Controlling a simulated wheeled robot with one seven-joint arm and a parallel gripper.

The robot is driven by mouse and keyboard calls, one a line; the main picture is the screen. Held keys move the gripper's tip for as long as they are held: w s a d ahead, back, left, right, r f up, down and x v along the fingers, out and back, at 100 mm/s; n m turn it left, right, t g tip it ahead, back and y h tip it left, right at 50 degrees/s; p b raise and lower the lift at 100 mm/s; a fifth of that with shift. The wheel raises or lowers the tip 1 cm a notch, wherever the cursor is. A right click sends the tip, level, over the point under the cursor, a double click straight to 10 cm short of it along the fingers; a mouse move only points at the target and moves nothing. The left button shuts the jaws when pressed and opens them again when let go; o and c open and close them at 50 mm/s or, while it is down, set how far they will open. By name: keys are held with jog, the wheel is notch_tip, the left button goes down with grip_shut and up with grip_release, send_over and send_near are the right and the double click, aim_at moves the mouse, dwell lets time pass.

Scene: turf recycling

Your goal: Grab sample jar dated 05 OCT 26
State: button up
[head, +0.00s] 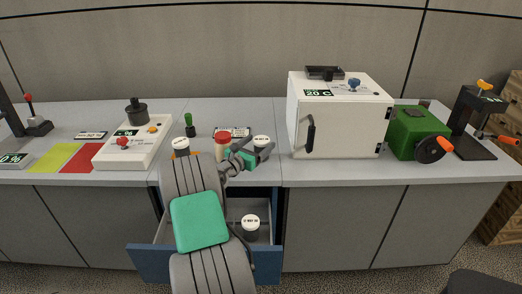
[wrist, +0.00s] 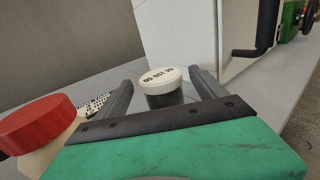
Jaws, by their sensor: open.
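A sample jar (head: 262,142) with a white lid and dark contents stands upright on the counter. In the wrist view the same jar (wrist: 163,85) has lid lettering that seems to read 05 OCT 26, though it is small and blurred. My gripper (wrist: 160,88) is open, with one finger on each side of the jar; I cannot tell whether they touch it. In the head view my gripper (head: 246,154) is at the jar's left. Another white-lidded jar (head: 181,144) stands left of my arm, and one more (head: 250,224) is in the open drawer.
A red-capped bottle (head: 222,142) stands left of my gripper, also close in the wrist view (wrist: 40,130). The blue drawer (head: 266,262) is open below. A white oven-like box (head: 340,120) stands to the right. A green stamp (head: 190,127) is behind.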

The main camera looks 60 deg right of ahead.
jog(key=shift+s+d, duration=0.15)
jog(key=shift+d, duration=1)
jog(key=shift+c, duration=0.5)
jog(key=c, duration=1.4)
jog(key=shift+c, duration=0.5)
jog(key=shift+r, duration=0.15)
